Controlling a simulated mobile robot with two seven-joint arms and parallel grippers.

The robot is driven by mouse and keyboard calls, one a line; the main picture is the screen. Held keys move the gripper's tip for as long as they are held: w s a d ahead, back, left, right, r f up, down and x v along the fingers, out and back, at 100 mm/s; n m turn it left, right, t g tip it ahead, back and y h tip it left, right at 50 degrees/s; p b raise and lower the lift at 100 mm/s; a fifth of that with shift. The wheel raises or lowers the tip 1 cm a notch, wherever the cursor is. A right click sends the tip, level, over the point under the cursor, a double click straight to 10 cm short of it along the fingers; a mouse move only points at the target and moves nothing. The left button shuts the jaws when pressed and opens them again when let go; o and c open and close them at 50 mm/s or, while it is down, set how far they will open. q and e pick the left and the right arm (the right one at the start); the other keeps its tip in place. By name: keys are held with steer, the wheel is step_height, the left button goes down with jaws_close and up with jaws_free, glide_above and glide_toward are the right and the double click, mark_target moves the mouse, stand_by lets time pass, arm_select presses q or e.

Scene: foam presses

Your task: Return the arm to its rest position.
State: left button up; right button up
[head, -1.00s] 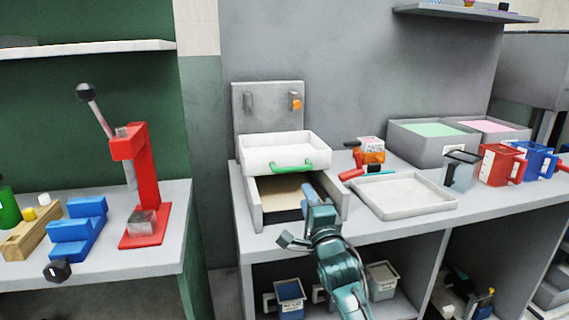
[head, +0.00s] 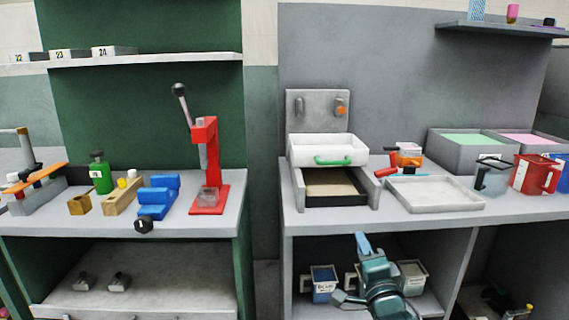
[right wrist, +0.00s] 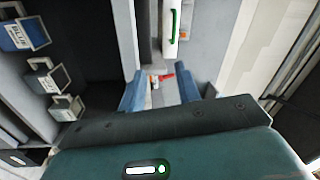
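My right gripper (head: 350,268) is in front of the grey bench, below its top edge and before the open shelf. In the right wrist view its two blue fingers (right wrist: 160,88) stand apart with nothing held between them. My left gripper is not in view. The foam press (head: 318,110) stands on the grey bench, with a white box (head: 328,150) with a green handle above an open-topped drawer (head: 374,192) with a tan bottom. My gripper is clear of both.
A shallow white tray (head: 435,194) lies right of the press, near grey bins (head: 470,143) and a red jug (head: 535,174). Labelled cups (head: 322,284) stand on the shelf behind my gripper. A red lever press (head: 207,170) stands on the left bench.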

steer(key=s+a+f+n+g+y, duration=0.1)
steer(key=s+f+n+g, duration=0.1)
steer(key=s+f+n, duration=0.55)
steer(key=s+f+n+g+y, duration=0.15)
steer(key=s+f, duration=0.35)
steer(key=s, duration=0.5)
steer(key=s+a+f+n+g, duration=0.25)
steer(key=s+n, duration=0.55)
steer(key=s, duration=0.6)
arm_select(q)
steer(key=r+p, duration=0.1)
steer(key=p, duration=0.4)
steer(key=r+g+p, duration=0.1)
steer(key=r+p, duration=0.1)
steer(key=p, duration=0.2)
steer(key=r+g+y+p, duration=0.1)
steer(key=p, duration=0.4)
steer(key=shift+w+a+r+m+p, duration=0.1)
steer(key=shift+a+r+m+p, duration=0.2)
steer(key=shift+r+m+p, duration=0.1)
arm_select(e)
steer(key=r+g, duration=0.1)
steer(key=r, duration=0.2)
steer(key=w+r+g, duration=0.1)
steer(key=r, duration=0.1)
steer(key=shift+d+n+g+h, duration=0.25)
steer(key=shift+d+n+g, duration=0.05)
steer(key=shift+d, duration=0.1)
